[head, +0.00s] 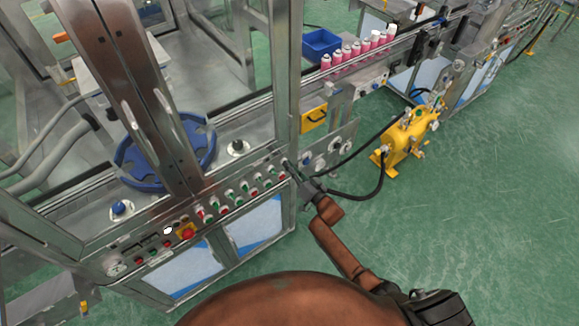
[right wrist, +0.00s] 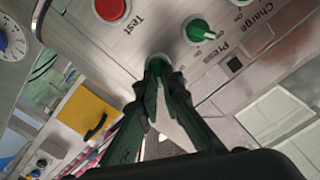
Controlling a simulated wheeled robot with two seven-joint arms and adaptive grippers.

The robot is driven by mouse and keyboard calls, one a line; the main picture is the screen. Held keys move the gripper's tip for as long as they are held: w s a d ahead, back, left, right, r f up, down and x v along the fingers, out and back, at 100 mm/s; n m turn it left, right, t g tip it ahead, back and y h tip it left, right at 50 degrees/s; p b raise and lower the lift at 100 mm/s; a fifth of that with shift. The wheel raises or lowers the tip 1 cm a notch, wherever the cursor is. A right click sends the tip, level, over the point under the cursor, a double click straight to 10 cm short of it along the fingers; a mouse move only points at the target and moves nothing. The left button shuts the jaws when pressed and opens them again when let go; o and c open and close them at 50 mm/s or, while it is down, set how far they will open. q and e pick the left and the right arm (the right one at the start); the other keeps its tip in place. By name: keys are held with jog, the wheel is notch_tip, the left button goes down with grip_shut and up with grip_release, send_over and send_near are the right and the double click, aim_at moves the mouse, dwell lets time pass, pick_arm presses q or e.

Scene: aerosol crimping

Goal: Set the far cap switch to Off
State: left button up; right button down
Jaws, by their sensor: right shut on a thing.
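The control panel (head: 262,172) is a metal strip with several green switches and red buttons along the machine's front. My right gripper (head: 290,168) is at the panel's far right end. In the right wrist view my right gripper (right wrist: 158,72) is shut on a green switch (right wrist: 152,63), the last one in its row. The fingers cover most of this switch, so its setting and label are hidden. Another green switch (right wrist: 199,30) with a pale pointer mark is beside it, free of the gripper. My left gripper is not in view.
A red button (right wrist: 110,9) marked Test is close to the gripper. A red emergency button (head: 187,233) is at the panel's near end. Pink cans (head: 350,54) stand on the conveyor behind.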

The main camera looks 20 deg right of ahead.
jog(key=shift+n, duration=0.3)
jog(key=n, duration=0.7)
jog(key=a+n+b, duration=0.1)
jog(key=n, duration=0.3)
jog(key=shift+s+f, duration=0.1)
jog(key=shift+s, duration=0.1)
dwell(0.3)
jog(key=shift+n, duration=0.3)
jog(key=c, duration=2.1)
grip_release()
jog(key=v, duration=1.2)
